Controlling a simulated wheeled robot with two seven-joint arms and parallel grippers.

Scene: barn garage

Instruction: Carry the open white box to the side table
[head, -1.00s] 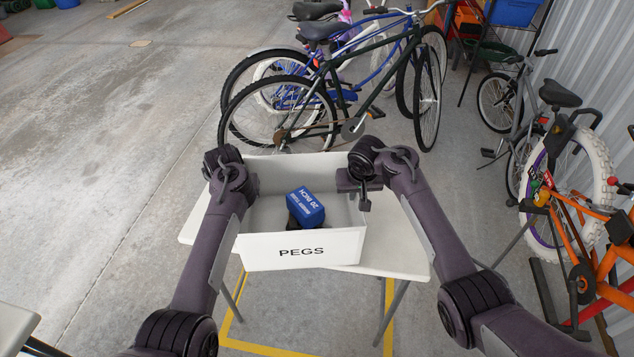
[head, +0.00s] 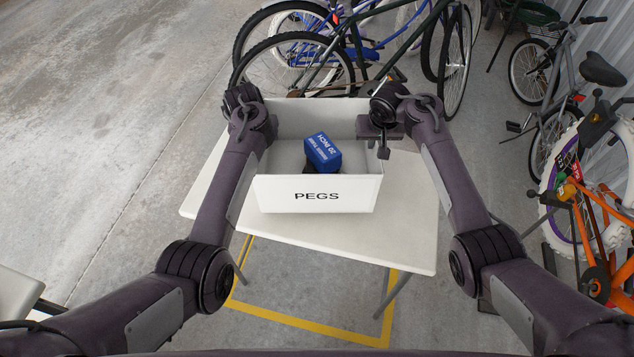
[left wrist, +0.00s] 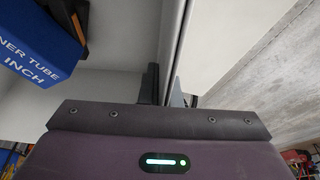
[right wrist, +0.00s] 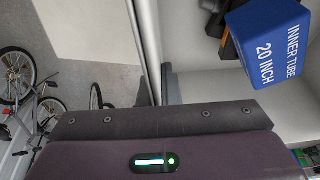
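The open white box (head: 317,196), marked PEGS, is level in the head view, over the far part of a white table (head: 395,225). I cannot tell whether its base touches the tabletop. A blue inner tube carton (head: 322,153) lies inside it with a dark item partly hidden beneath. My right gripper (head: 381,142) is at the box's right wall; in the right wrist view its fingers (right wrist: 159,90) are at the wall, one partly hidden. My left gripper is mostly hidden by its arm in the head view; in the left wrist view its fingers (left wrist: 164,88) straddle the left wall.
Several bicycles (head: 350,50) stand just beyond the table. An orange bicycle frame (head: 590,235) is at the right. Yellow tape (head: 310,325) marks the floor under the table. Another white tabletop (head: 15,295) shows at lower left. The floor at left is clear.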

